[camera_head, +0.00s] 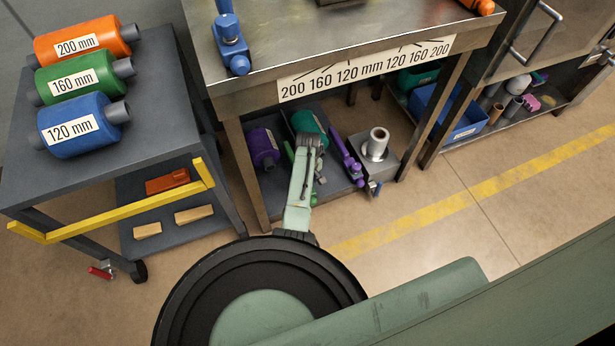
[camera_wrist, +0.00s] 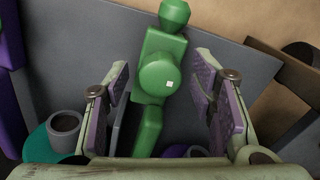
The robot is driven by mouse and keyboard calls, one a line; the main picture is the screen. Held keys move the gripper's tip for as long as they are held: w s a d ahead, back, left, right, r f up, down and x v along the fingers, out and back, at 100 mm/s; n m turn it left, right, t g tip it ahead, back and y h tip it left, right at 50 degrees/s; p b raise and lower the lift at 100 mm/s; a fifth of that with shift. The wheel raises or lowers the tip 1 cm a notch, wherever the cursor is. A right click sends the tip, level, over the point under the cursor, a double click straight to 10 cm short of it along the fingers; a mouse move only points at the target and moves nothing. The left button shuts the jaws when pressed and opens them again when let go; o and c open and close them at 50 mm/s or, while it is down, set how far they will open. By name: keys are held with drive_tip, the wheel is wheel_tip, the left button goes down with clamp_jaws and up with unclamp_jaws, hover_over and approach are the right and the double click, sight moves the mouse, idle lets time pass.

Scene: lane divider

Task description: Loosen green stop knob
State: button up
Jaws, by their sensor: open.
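The green stop (camera_wrist: 165,48) lies below my wrist, with a rounded end at the top and a lower arm running down. Its round green knob (camera_wrist: 162,78), with a small pale square mark, faces the camera. My gripper (camera_wrist: 163,90) is open, with one purple-padded finger at each side of the knob. I cannot tell how deep the fingers reach. In the head view my arm covers most of the green stop (camera_head: 313,198), and the knob is hidden.
A purple stop (camera_head: 346,160) and a metal block with a cylinder (camera_head: 375,150) are to the right. A purple roller (camera_head: 262,148) and a teal roller (camera_head: 307,124) lie on the lower shelf. The steel bench (camera_head: 300,45) overhangs them. A roller cart (camera_head: 95,165) stands left.

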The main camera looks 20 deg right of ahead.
wheel_tip(320, 180, up, 12)
drive_tip(key=shift+f, duration=0.2)
idle(0.6)
